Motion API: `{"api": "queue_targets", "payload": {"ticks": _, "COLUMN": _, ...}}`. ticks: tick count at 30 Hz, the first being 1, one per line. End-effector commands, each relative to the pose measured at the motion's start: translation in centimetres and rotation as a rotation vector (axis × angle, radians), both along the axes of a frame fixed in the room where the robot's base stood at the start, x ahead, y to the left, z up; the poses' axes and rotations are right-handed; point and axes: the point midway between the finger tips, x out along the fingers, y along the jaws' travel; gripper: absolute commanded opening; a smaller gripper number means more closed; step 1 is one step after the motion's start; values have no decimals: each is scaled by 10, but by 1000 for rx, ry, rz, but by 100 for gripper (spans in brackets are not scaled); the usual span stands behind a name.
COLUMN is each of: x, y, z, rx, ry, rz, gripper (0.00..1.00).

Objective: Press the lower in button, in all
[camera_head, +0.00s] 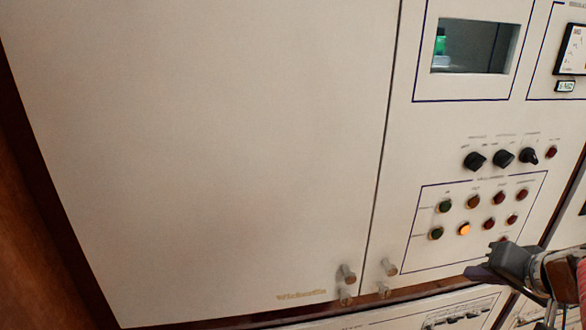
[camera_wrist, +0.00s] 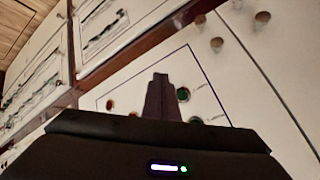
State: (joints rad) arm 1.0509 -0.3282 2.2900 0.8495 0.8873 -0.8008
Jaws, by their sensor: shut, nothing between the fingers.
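The lower row holds a green button (camera_head: 436,233), a lit amber button (camera_head: 464,229) and red ones to the right. The upper row starts with another green button (camera_head: 445,206). The labels are too small to read, so I cannot tell which is marked "in". My gripper (camera_head: 480,273) is shut and empty, below the lower row. In the wrist view its fingers (camera_wrist: 160,85) point at the panel beside a green button (camera_wrist: 183,93) and hide part of the group.
Black rotary knobs (camera_head: 503,158) sit above the buttons. Round metal knobs (camera_head: 388,267) stick out at the lower left of the panel. A wide blank door (camera_head: 200,150) fills the left. Another panel (camera_head: 450,318) lies below the dark gap.

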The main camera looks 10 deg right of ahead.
Motion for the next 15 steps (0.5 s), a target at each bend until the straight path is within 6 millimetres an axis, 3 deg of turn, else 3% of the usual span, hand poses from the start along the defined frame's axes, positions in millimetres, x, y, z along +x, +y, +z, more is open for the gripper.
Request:
{"api": "queue_targets", "payload": {"ticks": 8, "x": 3, "y": 0, "z": 0, "rx": 1, "ry": 1, "rz": -2, "gripper": 0}}
{"api": "queue_targets", "payload": {"ticks": 15, "x": 22, "y": 0, "z": 0, "rx": 1, "ry": 0, "rz": -1, "gripper": 0}}
